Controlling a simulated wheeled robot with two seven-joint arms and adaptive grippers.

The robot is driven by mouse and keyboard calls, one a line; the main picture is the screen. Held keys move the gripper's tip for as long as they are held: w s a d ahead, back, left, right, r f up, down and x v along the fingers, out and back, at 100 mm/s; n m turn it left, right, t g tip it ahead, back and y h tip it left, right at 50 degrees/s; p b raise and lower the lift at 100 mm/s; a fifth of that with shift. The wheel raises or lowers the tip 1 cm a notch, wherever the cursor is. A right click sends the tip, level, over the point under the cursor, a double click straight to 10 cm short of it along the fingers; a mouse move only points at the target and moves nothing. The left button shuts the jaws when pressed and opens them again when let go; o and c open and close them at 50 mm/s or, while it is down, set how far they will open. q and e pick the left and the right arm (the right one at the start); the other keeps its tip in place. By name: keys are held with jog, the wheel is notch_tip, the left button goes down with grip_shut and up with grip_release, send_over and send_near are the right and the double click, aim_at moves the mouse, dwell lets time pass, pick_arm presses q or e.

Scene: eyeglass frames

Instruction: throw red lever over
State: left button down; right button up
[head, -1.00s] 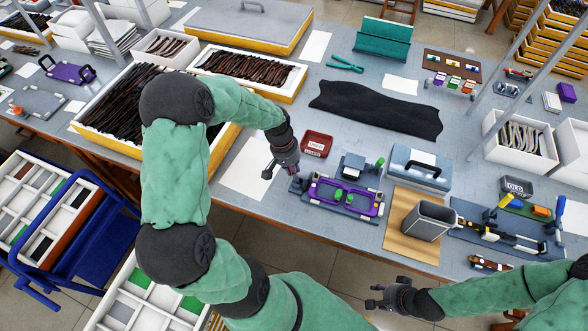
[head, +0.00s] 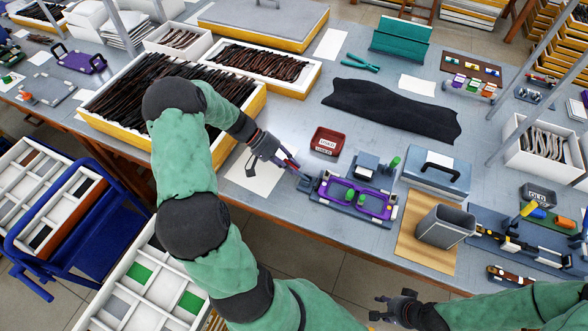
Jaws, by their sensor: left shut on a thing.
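The fixture (head: 347,205) on the table's front edge holds a purple frame (head: 377,207) with green pieces inside. At its left end a slim red lever (head: 291,161) leans up toward my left gripper. My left gripper (head: 280,160) is shut on the red lever, above and to the left of the fixture. The fingers partly hide the lever. My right gripper (head: 383,311) is low in front of the table, apart from everything; its fingers look spread and empty.
A red tray (head: 328,142) lies just behind the fixture, and white paper (head: 252,178) lies under my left gripper. A grey-blue case (head: 437,171) and a grey bin (head: 445,226) stand to the right. A black cloth (head: 392,108) lies behind.

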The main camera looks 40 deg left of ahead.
pick_arm(q)
jog(key=shift+a+f+t+h+b, duration=0.35)
jog(key=shift+a+t+h+b, duration=0.1)
jog(key=shift+h, duration=0.15)
jog(key=c, duration=1.3)
grip_release()
jog(key=shift+c, duration=0.2)
jog(key=shift+o, duration=1)
jog(key=v, duration=1.1)
jog(key=shift+a, duration=0.45)
jog(key=shift+r, duration=0.1)
